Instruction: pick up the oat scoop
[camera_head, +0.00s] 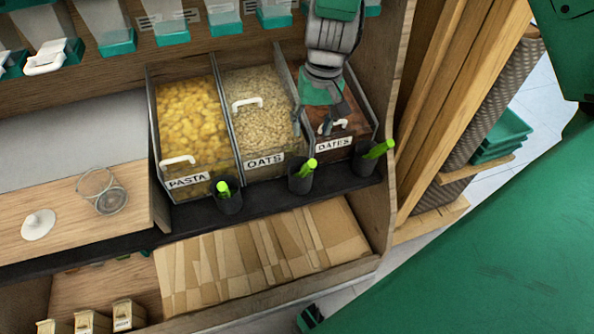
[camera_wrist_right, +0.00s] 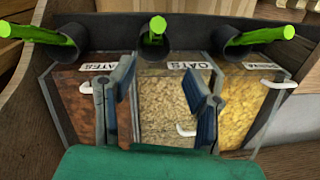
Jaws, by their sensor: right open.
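The oat scoop's bright green handle (camera_head: 308,168) sticks up from a black cup in front of the bin labelled OATS (camera_head: 264,161). The rest of the scoop is hidden in the cup. In the right wrist view the handle (camera_wrist_right: 156,30) is at the top middle, beyond the OATS label. My right gripper (camera_head: 313,120) is open and empty over the oats and dates bins, behind the scoop. In the right wrist view its two blue-grey fingers (camera_wrist_right: 158,88) stand apart over the bins, short of the scoop. My left gripper is not in view.
Similar green-handled scoops stand in cups before the pasta bin (camera_head: 224,190) and dates bin (camera_head: 373,150). White handles show on the bins. Paper bags (camera_head: 260,255) lie below the black ledge. A wooden side wall (camera_head: 392,110) bounds the right. A glass jar (camera_head: 108,190) is left.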

